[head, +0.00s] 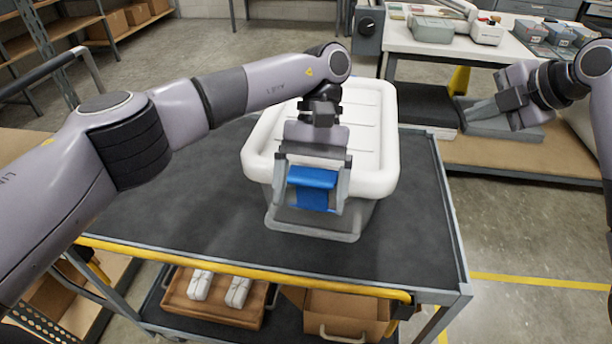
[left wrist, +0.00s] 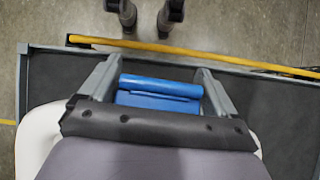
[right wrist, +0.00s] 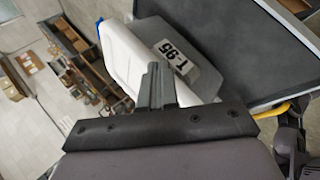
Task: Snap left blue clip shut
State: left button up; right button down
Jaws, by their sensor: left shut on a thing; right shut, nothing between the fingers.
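A grey bin (head: 312,224) with a white lid (head: 372,110) stands on the cart; its label reads T-95 in the right wrist view (right wrist: 174,58). The blue clip (head: 312,178) is at the bin's near side, below the lid's edge. My left gripper (head: 308,200) is shut on the clip, one finger at each end; the clip also shows between the fingers in the left wrist view (left wrist: 160,87). I cannot tell how far the clip is closed. My right gripper (head: 478,113) is shut and empty, away to the right of the bin.
The cart's dark top (head: 180,205) is clear around the bin, with a yellow rail (head: 240,268) along its near edge. A tray with white bundles (head: 238,292) and a cardboard box (head: 345,305) are on the lower shelf. A workbench (head: 400,42) stands behind.

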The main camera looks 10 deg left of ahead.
jog(key=s+a+r+n+g, duration=0.1)
jog(key=s+a+r+n, duration=0.15)
jog(key=r, duration=0.35)
jog(key=s+a+r+n+g, duration=0.1)
jog(key=s+a+r+n, duration=0.1)
jog(key=a+r+n, duration=0.3)
jog(key=s+a+r+n+g+h, duration=0.1)
jog(key=s+a+r+n+h, duration=0.2)
jog(key=s+a, duration=1.05)
jog(key=s+a+f+h, duration=0.3)
jog(key=s+a+f, duration=0.3)
jog(key=s+a, duration=0.15)
pick_arm(q)
jog(key=shift+f, duration=0.1)
pick_arm(e)
jog(key=w+d+f, duration=0.1)
jog(key=w+f, duration=0.6)
jog(key=f, duration=0.4)
jog(key=shift+w, duration=0.15)
